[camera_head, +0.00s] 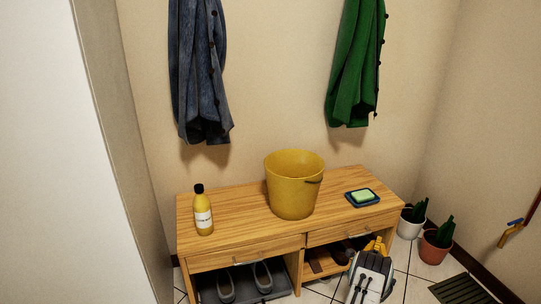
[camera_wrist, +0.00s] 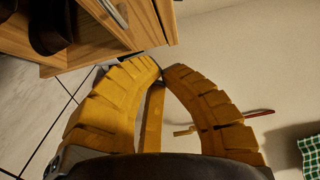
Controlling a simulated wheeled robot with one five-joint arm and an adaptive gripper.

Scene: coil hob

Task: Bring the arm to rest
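My gripper (camera_head: 375,243) is at the lower right in the head view, low in front of the right end of the wooden bench (camera_head: 240,218). In the wrist view my gripper (camera_wrist: 160,70) has two ribbed yellow fingers that curve in and come together at the tips. A narrow yellow bar shows between them; I cannot tell what it belongs to. I see no object held at the tips.
On the bench are a yellow bottle (camera_head: 203,212), a yellow bucket (camera_head: 294,185) and a green sponge on a blue dish (camera_head: 362,197). Shoes (camera_head: 243,281) sit below. Potted plants (camera_head: 436,243) stand right. A checked cloth (camera_wrist: 312,155) shows in the wrist view.

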